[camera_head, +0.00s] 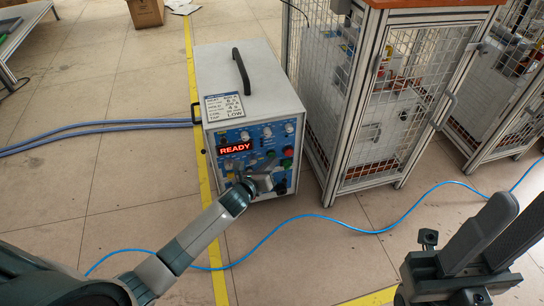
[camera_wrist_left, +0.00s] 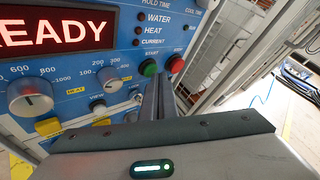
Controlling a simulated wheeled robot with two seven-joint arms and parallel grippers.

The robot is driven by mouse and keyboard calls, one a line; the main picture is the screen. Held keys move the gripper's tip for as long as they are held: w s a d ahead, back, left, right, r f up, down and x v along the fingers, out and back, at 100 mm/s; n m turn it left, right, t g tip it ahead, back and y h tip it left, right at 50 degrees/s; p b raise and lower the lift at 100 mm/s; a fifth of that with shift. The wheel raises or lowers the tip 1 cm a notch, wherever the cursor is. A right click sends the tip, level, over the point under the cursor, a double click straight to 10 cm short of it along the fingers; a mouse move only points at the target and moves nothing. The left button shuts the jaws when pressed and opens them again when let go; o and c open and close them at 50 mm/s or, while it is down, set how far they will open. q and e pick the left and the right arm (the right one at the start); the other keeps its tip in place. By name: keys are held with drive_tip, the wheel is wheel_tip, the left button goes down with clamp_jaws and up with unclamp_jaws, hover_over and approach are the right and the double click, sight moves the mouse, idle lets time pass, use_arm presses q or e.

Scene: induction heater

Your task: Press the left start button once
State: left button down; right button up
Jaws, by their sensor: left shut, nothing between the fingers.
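The induction heater (camera_head: 240,85) is a pale box with a blue front panel and a red READY display (camera_head: 235,148). The display also shows in the left wrist view (camera_wrist_left: 55,27). There, the green button (camera_wrist_left: 148,67) sits under the START label, with the red button (camera_wrist_left: 177,66) to its right. My left gripper (camera_head: 268,180) is shut and empty at the panel's lower right. In the left wrist view its fingertips (camera_wrist_left: 162,78) appear just below and between the two buttons; contact cannot be told. My right gripper (camera_head: 492,232) is far from the panel, at lower right.
Wire-mesh cabinets with metal frames (camera_head: 335,130) stand close to the heater's right. A blue hose (camera_head: 375,231) crosses the floor in front, and thicker blue hoses (camera_head: 90,130) run left. Dials (camera_wrist_left: 30,97) fill the panel's left part. Open floor lies in front.

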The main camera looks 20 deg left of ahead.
use_arm(q)
drive_tip(key=shift+w+a, duration=0.1)
drive_tip(key=shift+w, duration=0.1)
idle(0.5)
drive_tip(key=shift+s, duration=0.15)
drive_tip(key=shift+s+d+p, duration=0.45)
drive_tip(key=shift+s+p, duration=0.1)
drive_tip(key=shift+s+d+p, duration=0.5)
drive_tip(key=shift+s+d, duration=0.2)
drive_tip(key=shift+s, duration=0.35)
drive_tip(key=shift+s+d+p, duration=0.45)
drive_tip(key=shift+s+d, duration=0.25)
drive_tip(key=shift+s, duration=0.35)
